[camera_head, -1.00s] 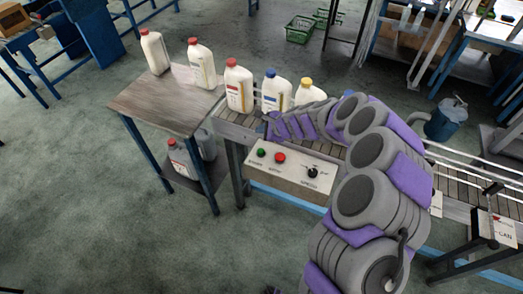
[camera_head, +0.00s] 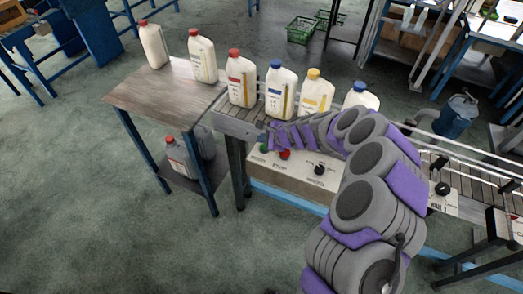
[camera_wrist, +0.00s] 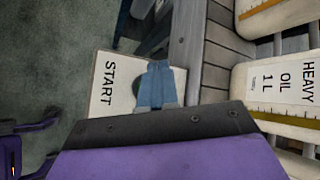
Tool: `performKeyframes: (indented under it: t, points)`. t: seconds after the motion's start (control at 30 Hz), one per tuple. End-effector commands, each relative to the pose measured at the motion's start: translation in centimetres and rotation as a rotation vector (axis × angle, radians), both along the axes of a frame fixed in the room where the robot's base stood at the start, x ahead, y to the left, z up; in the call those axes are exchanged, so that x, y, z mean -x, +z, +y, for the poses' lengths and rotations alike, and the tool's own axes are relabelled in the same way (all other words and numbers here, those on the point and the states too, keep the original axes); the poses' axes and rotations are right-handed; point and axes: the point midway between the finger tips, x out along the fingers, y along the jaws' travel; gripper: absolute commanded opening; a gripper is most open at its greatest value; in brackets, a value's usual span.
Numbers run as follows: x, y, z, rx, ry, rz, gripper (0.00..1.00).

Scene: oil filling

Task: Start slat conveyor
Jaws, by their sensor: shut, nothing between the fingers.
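The control panel (camera_head: 300,178) of the slat conveyor (camera_head: 236,122) faces the front. It carries a green button (camera_head: 263,148), a red button (camera_head: 285,155) and a black knob (camera_head: 320,169). My gripper (camera_head: 270,139) is at the panel's upper edge, close to the green button and partly covering the buttons. In the wrist view, my gripper's blue fingers (camera_wrist: 156,84) are shut and empty over the white panel (camera_wrist: 110,84) beside the word START. They hide most of the round button there; I cannot tell whether they touch it.
Several white oil bottles (camera_head: 241,80) with coloured caps stand in a row on the conveyor, just behind my arm. Two more bottles (camera_head: 202,56) stand on a side table (camera_head: 165,95) at left. A grey container (camera_head: 181,158) is below it. The floor at front left is clear.

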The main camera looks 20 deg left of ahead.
Motion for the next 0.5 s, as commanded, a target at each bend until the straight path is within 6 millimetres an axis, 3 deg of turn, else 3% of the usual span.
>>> performKeyframes:
  t: [0.2, 0.5]
  points:
    - [-0.08, -0.56, -0.59, -0.007, -0.003, -0.001, 0.00]
    - [-0.03, -0.76, 0.04, 0.001, -0.001, 0.000, 0.00]
